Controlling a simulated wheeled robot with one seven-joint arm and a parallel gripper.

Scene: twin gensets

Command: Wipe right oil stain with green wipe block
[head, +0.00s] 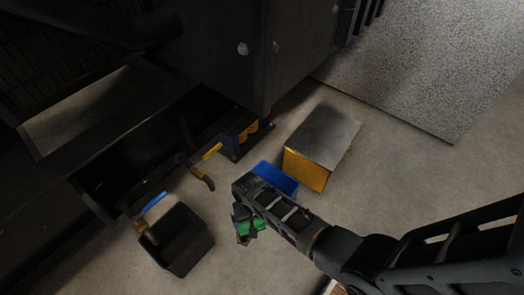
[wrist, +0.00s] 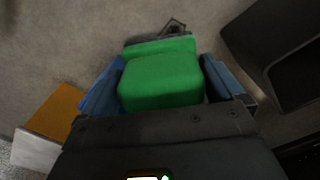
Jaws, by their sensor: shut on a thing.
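My gripper (head: 245,222) is shut on the green wipe block (head: 243,229), low in the middle of the head view. In the wrist view the green wipe block (wrist: 160,80) fills the space between the two fingers of my gripper (wrist: 163,76). A small dark shape shows just past the block's far end; I cannot tell what it is. I cannot make out the right oil stain in either view; the floor in sight looks plain grey. I cannot tell whether the block touches any surface.
A blue bin (head: 272,177) stands close behind my gripper, beside a yellow box with a grey top (head: 323,140). A black open bin (head: 178,240) stands left. Pipes with a blue handle (head: 153,203) and a yellow handle (head: 211,152) project from the dark genset (head: 225,55).

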